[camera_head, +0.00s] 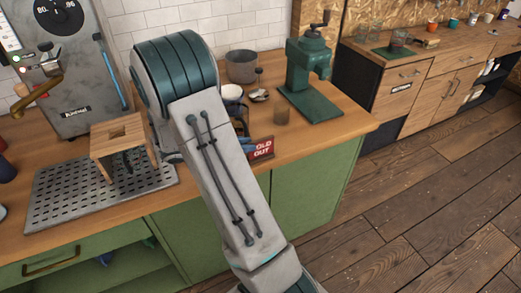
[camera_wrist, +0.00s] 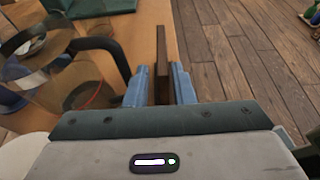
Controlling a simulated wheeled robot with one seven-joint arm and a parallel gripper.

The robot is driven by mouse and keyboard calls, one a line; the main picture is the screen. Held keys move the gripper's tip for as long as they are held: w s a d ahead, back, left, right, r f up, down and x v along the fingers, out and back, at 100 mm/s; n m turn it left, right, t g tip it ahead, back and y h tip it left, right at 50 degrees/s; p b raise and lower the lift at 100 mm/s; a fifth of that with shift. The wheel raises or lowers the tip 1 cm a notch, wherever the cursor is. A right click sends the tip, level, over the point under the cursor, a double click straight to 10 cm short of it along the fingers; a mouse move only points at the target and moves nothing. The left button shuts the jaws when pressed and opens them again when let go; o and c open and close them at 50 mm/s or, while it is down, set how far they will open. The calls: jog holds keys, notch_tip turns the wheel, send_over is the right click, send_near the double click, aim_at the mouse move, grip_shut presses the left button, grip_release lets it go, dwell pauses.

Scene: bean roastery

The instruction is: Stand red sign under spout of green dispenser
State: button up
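The red sign (camera_head: 261,149), lettered "SOLD OUT", is at the front edge of the wooden counter, partly hidden by my arm. In the wrist view the sign (camera_wrist: 162,60) shows edge-on as a thin brown plate between the blue fingers of my gripper (camera_wrist: 161,83). The fingers are close together, shut on it. In the head view most of my gripper is behind my arm. The green dispenser (camera_head: 306,68), with a crank on top and a green base plate, stands behind and right of the sign. I cannot tell whether the sign touches the counter.
A white mug (camera_head: 232,93), a grey pot (camera_head: 241,66) and a small dish (camera_head: 259,95) are behind. A wooden stand (camera_head: 122,140) is on the left drip tray (camera_head: 62,198). Counter right of the dispenser is clear.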

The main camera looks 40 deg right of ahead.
aim_at(261, 156)
jog(key=shift+s+p+x, duration=0.2)
jog(key=shift+p+x, duration=0.4)
jog(key=shift+x, duration=2.15)
jog(key=shift+r, duration=0.1)
grip_shut()
